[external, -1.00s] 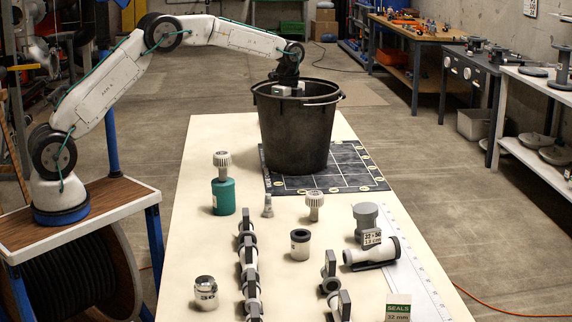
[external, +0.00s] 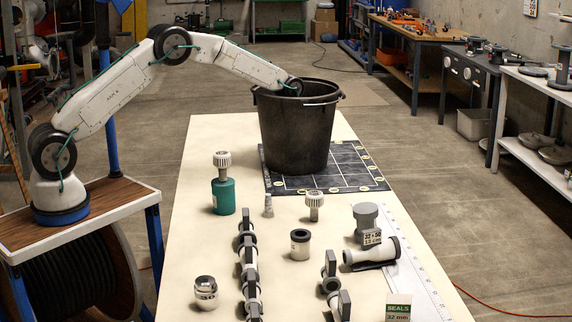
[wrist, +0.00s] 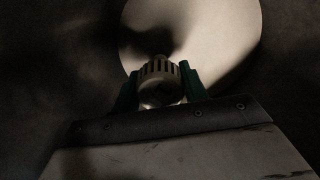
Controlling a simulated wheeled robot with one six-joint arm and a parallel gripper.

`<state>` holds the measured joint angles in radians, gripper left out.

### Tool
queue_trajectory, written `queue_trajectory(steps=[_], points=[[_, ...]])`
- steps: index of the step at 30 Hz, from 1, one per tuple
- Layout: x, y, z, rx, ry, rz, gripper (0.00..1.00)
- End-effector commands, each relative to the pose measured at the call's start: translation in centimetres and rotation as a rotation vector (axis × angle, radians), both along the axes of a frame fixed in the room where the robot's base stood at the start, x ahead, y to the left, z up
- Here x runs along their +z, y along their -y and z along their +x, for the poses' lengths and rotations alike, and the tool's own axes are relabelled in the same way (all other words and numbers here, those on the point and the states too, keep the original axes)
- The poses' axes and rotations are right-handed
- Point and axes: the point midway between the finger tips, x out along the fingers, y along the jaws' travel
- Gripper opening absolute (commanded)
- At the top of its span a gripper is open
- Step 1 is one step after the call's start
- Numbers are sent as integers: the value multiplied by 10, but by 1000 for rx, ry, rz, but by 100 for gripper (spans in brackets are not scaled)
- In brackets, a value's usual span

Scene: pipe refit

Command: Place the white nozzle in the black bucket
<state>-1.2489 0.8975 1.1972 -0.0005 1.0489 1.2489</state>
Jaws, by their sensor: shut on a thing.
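The black bucket (external: 297,130) stands upright at the far end of the long table, partly on a dark gridded mat. My arm reaches over its left rim, and my gripper is down inside, hidden by the bucket wall in the external view. In the dim wrist view, my gripper (wrist: 159,75) is shut on a pale, slotted, round piece, the white nozzle (wrist: 160,90). A bright rounded patch shows beyond it among dark surfaces; I cannot tell how far the nozzle is from the bucket floor.
Similar ribbed pale heads stand on a green cylinder (external: 223,196) and on the table (external: 314,204). Pipe fittings (external: 249,264), a dark-topped cup (external: 300,244) and a grey capped piece (external: 366,217) stand nearer. The gridded mat (external: 345,178) is clear beside the bucket.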

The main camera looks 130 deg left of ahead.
Motion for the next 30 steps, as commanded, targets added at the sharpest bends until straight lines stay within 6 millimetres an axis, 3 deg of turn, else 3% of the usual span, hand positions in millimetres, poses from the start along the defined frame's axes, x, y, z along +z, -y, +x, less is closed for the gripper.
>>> queue_trajectory(steps=[5,6,8,20,30], points=[[-3,0,0,0,0,-1,18],[-3,0,0,0,0,0,49],[-3,0,0,0,0,0,65],[6,0,0,0,1,2,65],[74,-1,0,0,1,4,65]])
